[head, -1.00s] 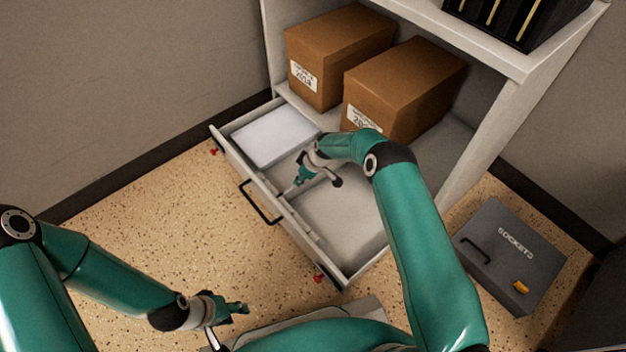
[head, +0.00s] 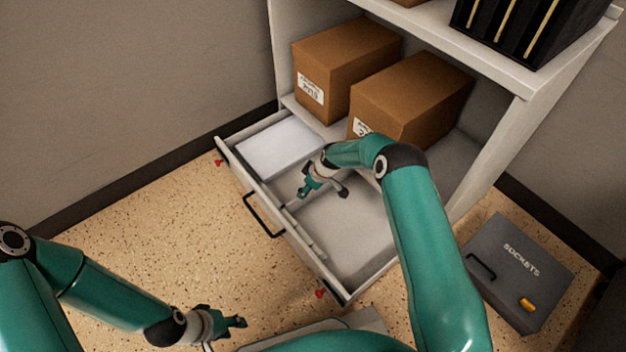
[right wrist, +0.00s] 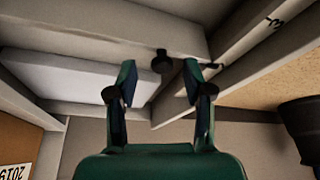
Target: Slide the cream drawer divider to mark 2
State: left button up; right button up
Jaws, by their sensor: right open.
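The cream divider (right wrist: 100,35) crosses the open drawer (head: 262,190) beside the white paper stack (head: 279,148). In the head view my right arm hides most of it. A dark round knob (right wrist: 162,62) shows against the divider in the right wrist view. My right gripper (right wrist: 162,80) is open, one finger on each side of the knob in that view; contact cannot be told. In the head view it (head: 306,190) is low inside the drawer. A mark "3" (right wrist: 272,21) is on the drawer's front rail. My left gripper (head: 240,322) is outside the drawer, its fingers too small to judge.
Two brown boxes (head: 345,65) (head: 415,92) stand on the shelf just behind the drawer. A grey sockets case (head: 517,270) lies on the floor at right. The drawer's right part is empty. Red pieces (head: 320,293) show at the drawer's front corners.

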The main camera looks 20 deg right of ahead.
jog(key=v, duration=1)
jog(key=shift+s+r, duration=0.15)
jog(key=shift+s, duration=0.1)
jog(key=s+a+f+m+g+p, duration=0.1)
jog(key=s+a+m, duration=0.2)
jog(key=s, duration=0.8)
jog(key=s+a+f+m+g+y+p, duration=0.1)
jog(key=s+a+m, duration=0.2)
jog(key=s, duration=0.8)
jog(key=s+a+f+m+g, duration=0.1)
jog(key=s+a+m, duration=0.15)
jog(key=s, duration=0.85)
notch_tip(320, 180, up, 38)
jog(key=w+m+p, duration=0.1)
jog(key=m+p, duration=0.1)
jog(key=p, duration=3.6)
jog(key=shift+d+f, duration=0.2)
